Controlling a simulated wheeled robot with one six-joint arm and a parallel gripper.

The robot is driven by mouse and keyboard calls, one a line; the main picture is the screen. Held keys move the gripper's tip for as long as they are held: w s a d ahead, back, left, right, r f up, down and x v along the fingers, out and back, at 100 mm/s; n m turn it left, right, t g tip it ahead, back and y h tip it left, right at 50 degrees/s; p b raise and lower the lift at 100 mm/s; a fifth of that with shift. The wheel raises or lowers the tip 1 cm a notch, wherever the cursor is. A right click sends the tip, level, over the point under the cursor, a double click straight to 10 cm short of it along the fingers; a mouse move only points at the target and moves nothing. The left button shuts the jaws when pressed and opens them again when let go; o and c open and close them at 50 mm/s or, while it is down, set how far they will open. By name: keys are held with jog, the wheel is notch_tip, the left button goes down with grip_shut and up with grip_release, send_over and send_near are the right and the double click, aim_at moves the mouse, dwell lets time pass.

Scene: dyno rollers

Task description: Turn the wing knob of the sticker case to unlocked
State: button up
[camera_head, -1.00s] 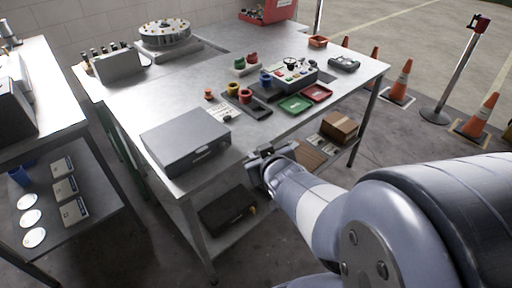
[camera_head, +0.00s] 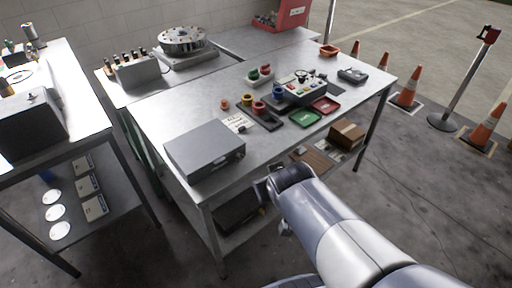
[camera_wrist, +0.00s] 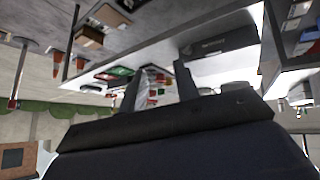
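A grey box-shaped case (camera_head: 203,153), which I take to be the sticker case, sits closed on the near left corner of the metal table. Its front face shows dark and shaded in the upside-down wrist view (camera_wrist: 218,38). Small details on that face are too small to tell, and I cannot make out the wing knob. My gripper (camera_head: 263,190) is to the right of the case, off the table's front edge and apart from it. In the wrist view its two fingers (camera_wrist: 159,88) stand apart with nothing seen held between them.
The metal table (camera_head: 285,150) has its front edge between my arm and the case. A paper card (camera_head: 236,122), colored rings, a green tray (camera_head: 305,117) and a control box (camera_head: 303,88) lie further right. A cardboard box (camera_head: 346,135) is on the lower shelf.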

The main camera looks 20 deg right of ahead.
jog(key=shift+o, duration=0.4)
jog(key=shift+o, duration=0.7)
jog(key=shift+w+d+f+b, duration=0.1)
jog(key=shift+f+b, duration=0.1)
jog(key=shift+b, duration=0.15)
jog(key=n+t+y+b, duration=0.2)
jog(key=n+t+b, duration=0.5)
jog(key=b, duration=1.2)
send_near(242, 160)
jog(key=s+d+r, duration=0.2)
jog(key=d, duration=0.3)
notch_tip(242, 160, down, 5)
jog(key=w+a+n+t+y+b, duration=0.1)
jog(key=a+n+t+y+b, duration=0.15)
jog(key=y+b, duration=0.4)
jog(key=shift+n+h, duration=0.45)
jog(key=x, duration=1)
jog(key=shift+w+d+b, duration=0.2)
jog(key=shift+d+b, duration=0.2)
jog(key=shift+c, duration=0.6)
jog(key=c, duration=0.6)
